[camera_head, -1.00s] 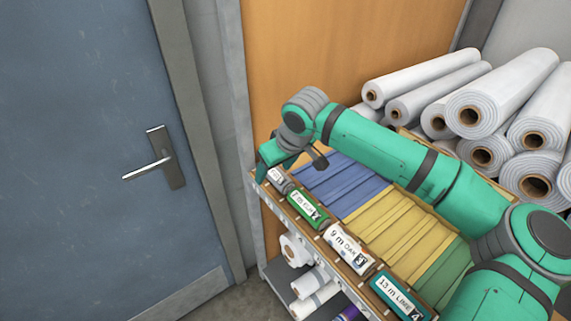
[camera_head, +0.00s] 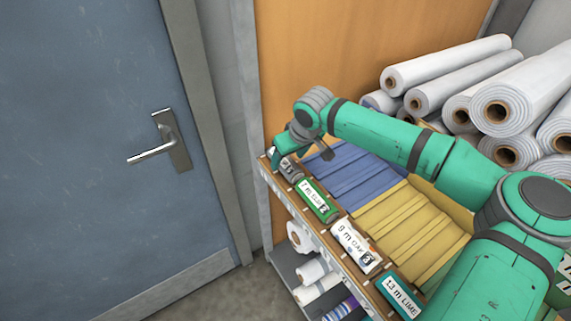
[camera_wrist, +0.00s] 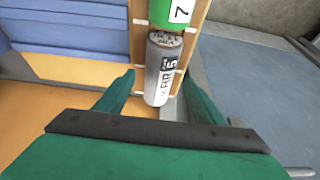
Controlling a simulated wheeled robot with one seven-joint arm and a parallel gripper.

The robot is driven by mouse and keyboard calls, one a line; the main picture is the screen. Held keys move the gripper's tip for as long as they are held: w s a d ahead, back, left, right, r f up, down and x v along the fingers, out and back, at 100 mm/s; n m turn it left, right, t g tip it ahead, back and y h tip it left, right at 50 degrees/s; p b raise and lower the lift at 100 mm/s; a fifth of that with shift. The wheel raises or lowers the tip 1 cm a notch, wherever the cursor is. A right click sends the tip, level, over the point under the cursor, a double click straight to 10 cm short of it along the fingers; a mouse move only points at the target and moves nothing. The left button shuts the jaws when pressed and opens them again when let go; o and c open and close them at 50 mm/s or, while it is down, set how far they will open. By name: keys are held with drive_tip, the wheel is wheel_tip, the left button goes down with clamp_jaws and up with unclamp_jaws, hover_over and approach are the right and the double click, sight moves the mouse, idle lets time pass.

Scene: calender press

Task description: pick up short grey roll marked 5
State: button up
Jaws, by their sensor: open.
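The short grey roll (camera_wrist: 158,80) lies in a slot on the wooden rack, with a white end and a dark-and-white label that seems to read 5. My gripper (camera_wrist: 159,86) is open, with one green finger on each side of the roll in the wrist view. I cannot tell whether the fingers touch it or how far down they reach. In the head view the grey roll (camera_head: 289,168) is at the far left end of the front row, partly hidden by my gripper (camera_head: 280,155).
A green roll marked 7 m (camera_head: 318,201) lies right beside the grey one. A white 9 m roll (camera_head: 356,246) and a teal 13 m roll (camera_head: 402,297) follow. Blue folded sheets (camera_head: 345,178) lie behind. A wooden panel (camera_head: 320,60) and blue door (camera_head: 80,150) stand close by.

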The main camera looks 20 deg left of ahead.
sight(287, 159)
drive_tip(key=shift+x, duration=1.4)
drive_tip(key=shift+w+a, duration=0.1)
drive_tip(key=shift+w, duration=0.05)
drive_tip(key=shift+c, duration=0.4)
drive_tip(key=shift+r, duration=0.1)
drive_tip(key=c, duration=1.1)
drive_tip(key=shift+w, duration=0.15)
